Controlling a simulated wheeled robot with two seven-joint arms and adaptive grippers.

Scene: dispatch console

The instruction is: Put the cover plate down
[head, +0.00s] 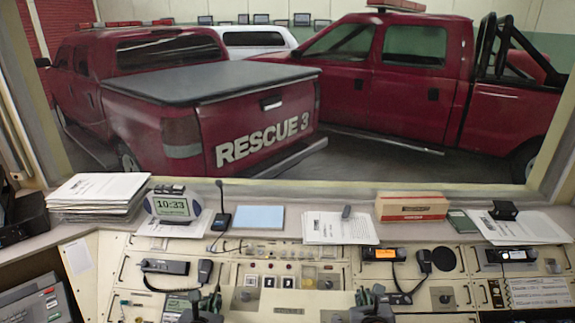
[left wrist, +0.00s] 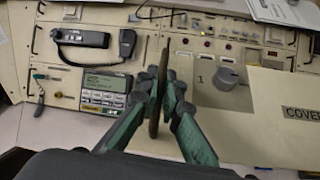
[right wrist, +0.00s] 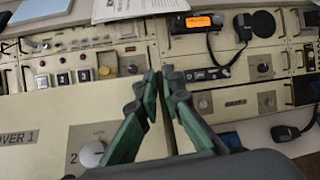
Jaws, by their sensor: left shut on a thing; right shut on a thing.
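The cover plate (head: 300,301) is a beige panel lettered "COVER 1" at the bottom of the head view, between my two grippers. It also shows at the right of the left wrist view (left wrist: 285,88) and at the left of the right wrist view (right wrist: 40,110). My left gripper (head: 208,300) is shut at its left side, with a thin dark piece edge-on between the fingers (left wrist: 165,95). My right gripper (head: 372,294) is shut at its right side, its fingertips (right wrist: 165,85) close together. I cannot tell whether the plate touches the console.
Knobs marked 1 (left wrist: 226,77) and 2 (right wrist: 92,153) show beside the lettering. Behind are a handset radio (head: 165,266), a clock (head: 172,206), papers (head: 340,228), a microphone (head: 221,220) and a red-and-tan box (head: 411,207). The console is crowded with switches.

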